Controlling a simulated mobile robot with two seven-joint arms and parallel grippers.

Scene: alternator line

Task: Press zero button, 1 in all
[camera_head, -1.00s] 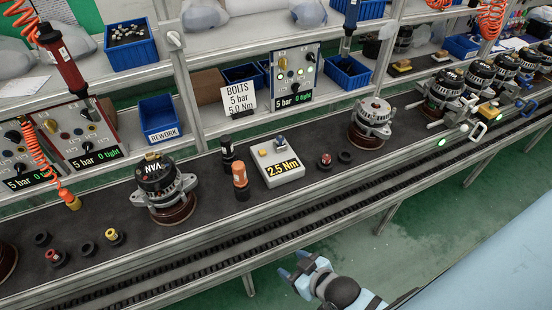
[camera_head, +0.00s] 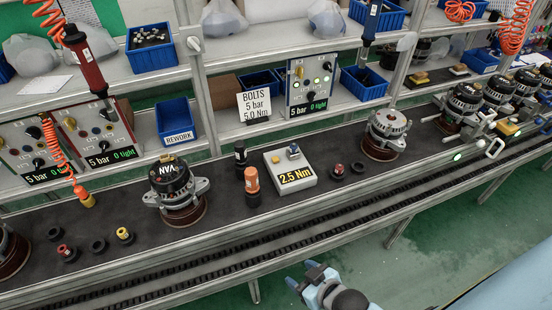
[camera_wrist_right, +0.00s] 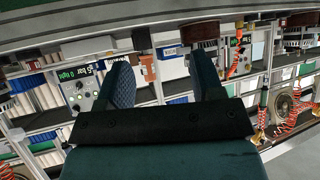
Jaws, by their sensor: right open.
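A pale box with a "2.5 Nm" display (camera_head: 297,177) sits on the dark bench top. It has a small yellow button (camera_head: 275,160) at its left and a blue-grey fitting (camera_head: 293,152) on top; no lettering that reads zero can be made out. My right gripper (camera_head: 301,274) is open and empty, in front of the bench's near edge and well apart from the box. In the right wrist view, its two fingers (camera_wrist_right: 162,80) stand wide apart with nothing between them. My left gripper is out of view.
An orange-topped cylinder (camera_head: 252,182) and a dark one stand left of the box. An alternator marked NYA (camera_head: 174,185) is further left; another alternator (camera_head: 384,135) stands right. Control panels (camera_head: 310,80) and blue bins (camera_head: 177,122) stand behind. The floor before the bench is clear.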

